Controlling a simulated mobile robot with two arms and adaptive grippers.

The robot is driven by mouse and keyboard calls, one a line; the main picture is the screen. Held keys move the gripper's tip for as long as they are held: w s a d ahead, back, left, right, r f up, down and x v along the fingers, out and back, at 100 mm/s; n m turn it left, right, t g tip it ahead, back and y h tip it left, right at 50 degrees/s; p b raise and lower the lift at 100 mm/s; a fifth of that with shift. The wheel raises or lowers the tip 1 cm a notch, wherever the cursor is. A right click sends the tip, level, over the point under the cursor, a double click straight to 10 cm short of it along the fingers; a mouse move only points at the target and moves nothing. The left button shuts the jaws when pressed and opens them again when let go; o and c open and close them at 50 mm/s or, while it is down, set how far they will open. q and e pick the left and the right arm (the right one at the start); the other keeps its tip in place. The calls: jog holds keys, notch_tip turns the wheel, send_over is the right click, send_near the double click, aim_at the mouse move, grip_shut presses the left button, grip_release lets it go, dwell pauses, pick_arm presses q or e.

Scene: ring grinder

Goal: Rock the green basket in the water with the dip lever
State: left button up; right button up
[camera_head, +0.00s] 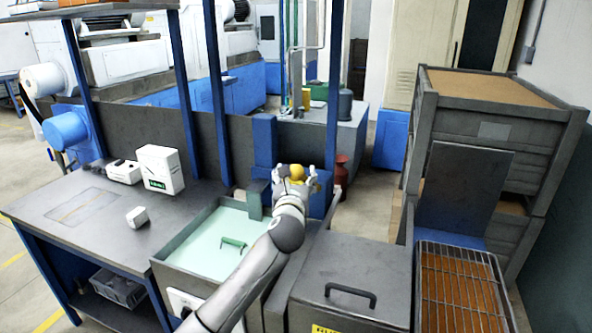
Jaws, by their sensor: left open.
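The dip tank (170,263) is a grey open box filled with pale green water (205,250). A small green handle-like piece (235,243) shows in the water, seemingly the top of the green basket; the rest of the basket cannot be made out. A yellow ball knob (297,173), apparently the dip lever's end, is at the tank's far right. My left gripper (294,172) is open at the knob, with its fingers on either side of it. Contact cannot be told. The lever's shaft is hidden. My right gripper is not in view.
A grey lidded box (350,270) with a black handle stands right of my arm. A wire rack (462,290) and stacked crates (490,125) are farther right. The workbench (85,235) at left holds white boxes (160,168). Blue posts (217,70) rise behind the tank.

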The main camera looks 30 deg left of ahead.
pick_arm(q)
jog(key=shift+x, duration=1.4)
jog(key=shift+c, duration=0.5)
grip_shut()
jog(key=shift+s+d+f+b, duration=0.1)
jog(key=shift+s+f+b, duration=0.05)
jog(key=shift+f+b, duration=0.25)
jog(key=s+d+f+n+t+y+b, duration=0.1)
jog(key=s+f+b, duration=0.4)
jog(key=b, duration=1.2)
notch_tip(320, 180, down, 5)
jog(key=shift+r+t+y, duration=0.1)
jog(key=shift+t+y, duration=0.5)
jog(key=shift+t, duration=0.5)
jog(key=shift+d, duration=0.1)
